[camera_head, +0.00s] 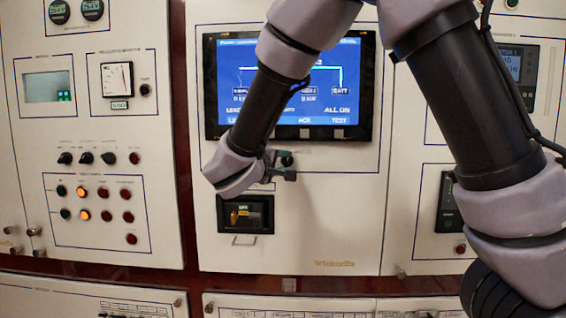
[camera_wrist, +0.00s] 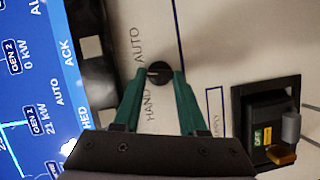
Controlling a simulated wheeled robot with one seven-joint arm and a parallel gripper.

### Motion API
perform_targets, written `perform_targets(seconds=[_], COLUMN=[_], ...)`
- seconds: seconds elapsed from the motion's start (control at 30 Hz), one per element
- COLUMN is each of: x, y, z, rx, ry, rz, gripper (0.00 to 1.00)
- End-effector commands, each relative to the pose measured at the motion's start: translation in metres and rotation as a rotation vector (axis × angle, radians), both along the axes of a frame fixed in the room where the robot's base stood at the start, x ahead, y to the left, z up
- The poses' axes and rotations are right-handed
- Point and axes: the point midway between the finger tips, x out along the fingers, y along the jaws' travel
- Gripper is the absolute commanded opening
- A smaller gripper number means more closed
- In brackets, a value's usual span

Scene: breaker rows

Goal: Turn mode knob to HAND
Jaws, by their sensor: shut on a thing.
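The mode knob (camera_wrist: 159,73) is a small round black knob on the cream panel, with AUTO (camera_wrist: 138,45) and HAND (camera_wrist: 147,103) printed beside it. A small pale mark shows on its left side in the wrist view, between the two words; its exact pointing is hard to tell. My gripper (camera_wrist: 161,79) has its green fingers on either side of the knob, shut on it. In the head view my gripper (camera_head: 284,168) is at the panel below the screen, and my wrist partly hides the area around the knob.
A blue display screen (camera_head: 290,85) is just above my gripper. A breaker (camera_head: 245,214) in a black recess is below left, also in the wrist view (camera_wrist: 268,125). Knobs, lamps and a meter (camera_head: 117,79) are on the left panel. Panel space right of the breaker is clear.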

Motion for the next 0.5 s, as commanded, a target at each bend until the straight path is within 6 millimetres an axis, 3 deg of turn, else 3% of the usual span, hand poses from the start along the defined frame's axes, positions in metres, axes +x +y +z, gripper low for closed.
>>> perform_targets(seconds=[0.5], x=[-0.0006], y=[-0.0002], z=[-0.0069], rx=[-0.492], ry=[0.019], rz=[-0.001], gripper=[0.0])
